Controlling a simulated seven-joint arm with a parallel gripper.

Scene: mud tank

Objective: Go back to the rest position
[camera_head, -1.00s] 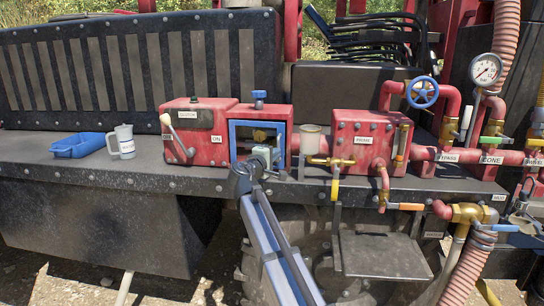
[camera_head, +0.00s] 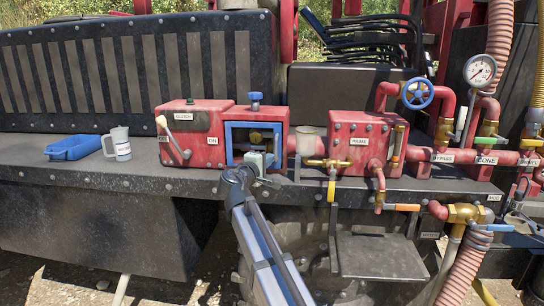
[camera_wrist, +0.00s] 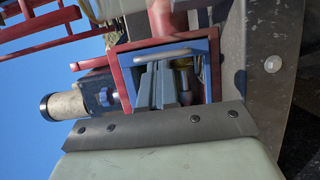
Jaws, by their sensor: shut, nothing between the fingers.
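My gripper (camera_head: 268,160) is in front of the red box with the blue-framed opening (camera_head: 230,138), near the front edge of the deck. Its grey fingers (camera_wrist: 162,68) show in the wrist view, shut with nothing between them. They point toward the blue frame (camera_wrist: 214,75). In the wrist view a brass-coloured part (camera_wrist: 182,80) shows inside the opening, beside the fingers. In the head view my gripper and wrist cover the lower part of the opening. I cannot tell whether the fingertips are inside the frame or just in front of it.
Open space lies in front of the deck.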

